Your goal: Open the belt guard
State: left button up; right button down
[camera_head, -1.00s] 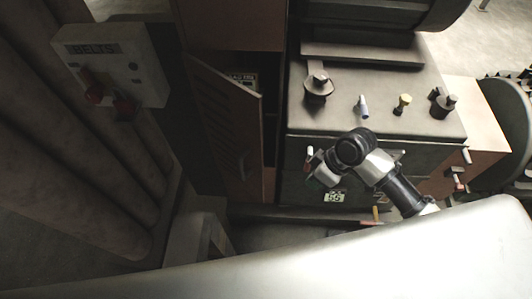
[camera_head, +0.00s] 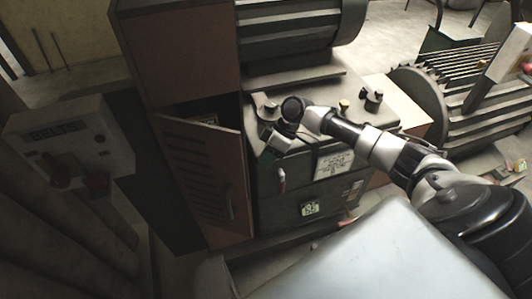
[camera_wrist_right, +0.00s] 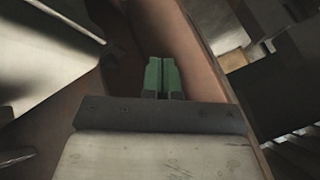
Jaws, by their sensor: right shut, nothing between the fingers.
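The belt guard (camera_head: 205,175) is a brown slatted door on the front of the brown cabinet. It stands ajar, with a dark gap along its top and a small handle (camera_head: 229,205) low on its face. My right gripper (camera_head: 265,137) is near the door's free upper edge, over the corner of the dark machine. In the right wrist view its green fingertips (camera_wrist_right: 162,77) are together and empty, in front of a brown panel (camera_wrist_right: 165,40) that looks like the door or cabinet. I cannot tell whether they touch it. My left gripper is not in view.
The dark machine (camera_head: 300,185) with knobs on top stands right of the door. A large toothed wheel (camera_head: 420,100) is at the right. Some floor shows in front of the door.

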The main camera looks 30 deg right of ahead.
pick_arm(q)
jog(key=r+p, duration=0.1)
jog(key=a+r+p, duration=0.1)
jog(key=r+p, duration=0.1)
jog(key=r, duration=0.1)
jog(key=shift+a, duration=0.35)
pick_arm(e)
jog(key=s+a+f, duration=0.2)
jog(key=a+f, duration=0.2)
jog(key=a, duration=0.2)
jog(key=shift+s+a, duration=0.35)
jog(key=shift+s, duration=0.05)
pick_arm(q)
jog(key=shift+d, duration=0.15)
pick_arm(e)
jog(key=shift+f, duration=0.15)
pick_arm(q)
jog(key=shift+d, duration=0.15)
